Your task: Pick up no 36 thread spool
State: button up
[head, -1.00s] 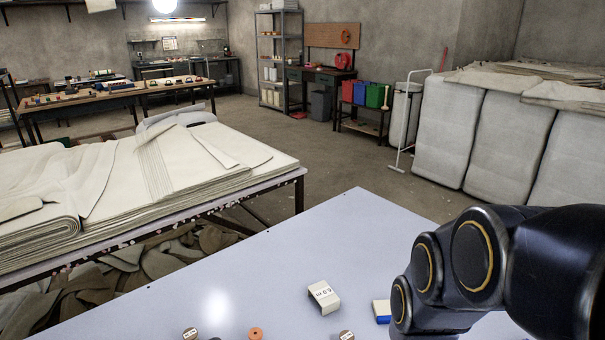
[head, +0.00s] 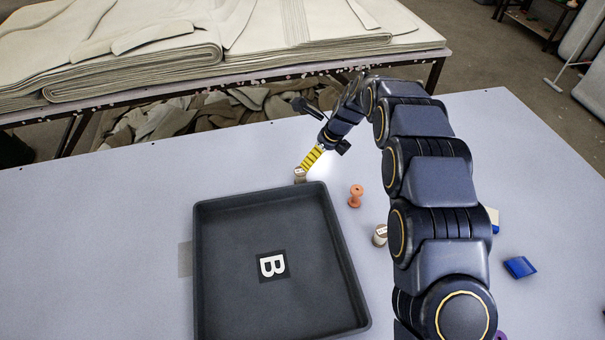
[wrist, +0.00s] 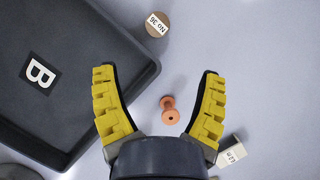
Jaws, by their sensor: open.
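The no 36 thread spool (wrist: 155,24), round with a white label reading "NO 36" on top, stands beside the tray's corner in the wrist view. It appears to be the spool (head: 299,176) at the tray's far right corner in the head view, where its label is too small to read. My gripper (wrist: 157,74) is open and empty, its yellow fingers spread wide. The spool lies ahead of the fingertips, not between them. In the head view my gripper (head: 312,159) is close to that spool; one yellow finger shows and the other is hidden.
A dark tray marked B (head: 343,270) lies left of my arm. Another spool (head: 380,236) and a blue object (head: 519,267) lie further right. The table's left side is clear.

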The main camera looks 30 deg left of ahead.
aim_at(301, 172)
jog(key=shift+m, duration=0.4)
jog(key=x, duration=0.8)
jog(key=shift+a+f, duration=0.2)
jog(key=shift+a, duration=0.3)
jog(key=x, duration=0.4)
jog(key=shift+s+a+f, duration=0.15)
jog(key=shift+s+f, duration=0.05)
jog(key=shift+f, duration=0.2)
jog(key=c, duration=1.1)
